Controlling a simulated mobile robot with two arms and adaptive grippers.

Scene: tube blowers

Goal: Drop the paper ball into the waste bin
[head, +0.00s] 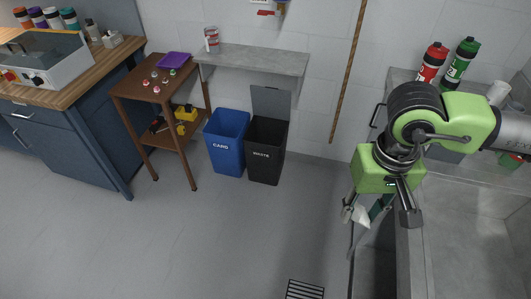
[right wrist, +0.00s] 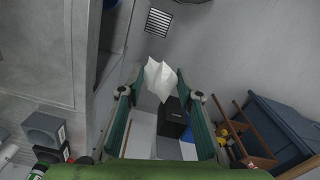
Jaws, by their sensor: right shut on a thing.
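The white crumpled paper ball (head: 361,217) is held between the fingertips of my right gripper (head: 362,208), above the floor at the right of the head view. In the right wrist view the paper ball (right wrist: 160,78) sits between the two green-padded fingers (right wrist: 160,90). The waste bin (head: 266,155) is black, labelled WASTE, and stands against the wall with its lid up. It lies to the left of my right gripper, well apart from it. The waste bin also shows in the right wrist view (right wrist: 173,112), beyond the paper ball. My left gripper is not in view.
A blue bin (head: 226,148) labelled CARD stands left of the waste bin. A wooden side table (head: 160,88) stands further left. A large grey sink unit (head: 450,210) is at the right. The middle floor is clear.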

